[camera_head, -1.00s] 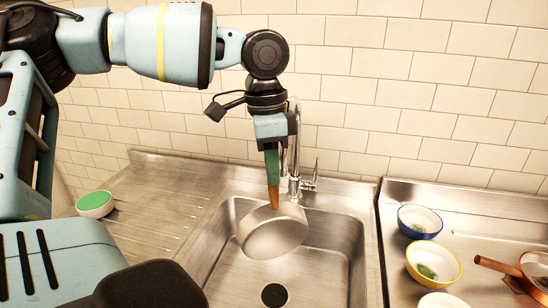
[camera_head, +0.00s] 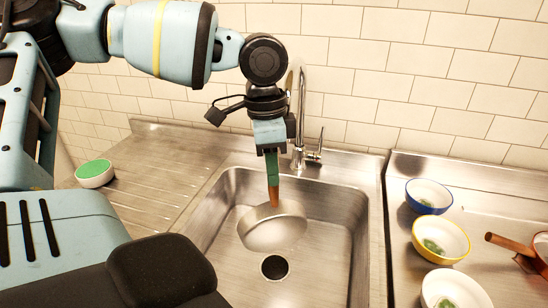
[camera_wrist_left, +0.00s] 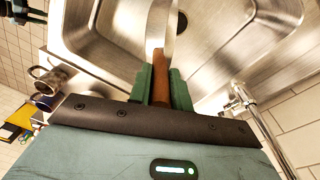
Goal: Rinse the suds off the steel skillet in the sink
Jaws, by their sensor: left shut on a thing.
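The steel skillet (camera_head: 272,230) hangs tilted in the sink (camera_head: 333,203), with its handle up. It is just behind the drain and appears clear of the walls; whether it touches the floor I cannot tell. My left gripper (camera_head: 271,168) is shut on its brown handle (camera_head: 273,197), with green fingers on both sides. In the left wrist view the handle (camera_wrist_left: 158,78) is between the fingers and the pan (camera_wrist_left: 162,32) is seen nearly edge-on. No suds can be made out. The tap (camera_head: 299,125) stands behind, partly hidden by my wrist. No water stream is discernible.
A green-topped white dish (camera_head: 95,173) stands on the left drainboard (camera_head: 160,185). Blue (camera_head: 428,196), yellow (camera_head: 440,239) and white (camera_head: 455,290) bowls line the right counter, with a copper pan (camera_head: 541,250) beyond. The drain (camera_head: 274,267) is bare.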

